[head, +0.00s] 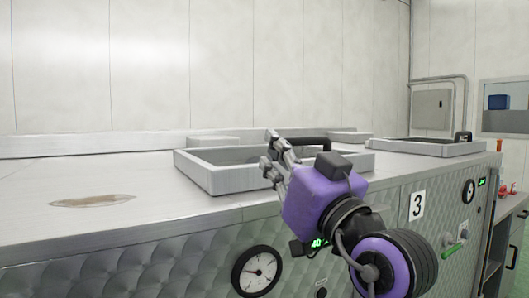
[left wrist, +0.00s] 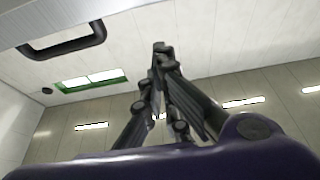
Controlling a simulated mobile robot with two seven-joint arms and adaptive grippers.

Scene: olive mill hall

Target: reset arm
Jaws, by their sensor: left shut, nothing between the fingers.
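My left gripper (head: 275,157) is in front of the steel machine's raised rectangular frame, above the machine's front edge. Its purple wrist housing is below it, and its fingers point up and to the left. In the left wrist view its fingers (left wrist: 161,50) meet at the tips, with nothing between them. My right gripper is in neither view.
The steel machine top (head: 150,215) carries a raised rectangular frame (head: 215,180) with a black handle (head: 305,141) behind my gripper. A second frame (head: 425,147) lies farther right. A brownish patch (head: 93,200) marks the left top. Gauges (head: 257,271) line the front.

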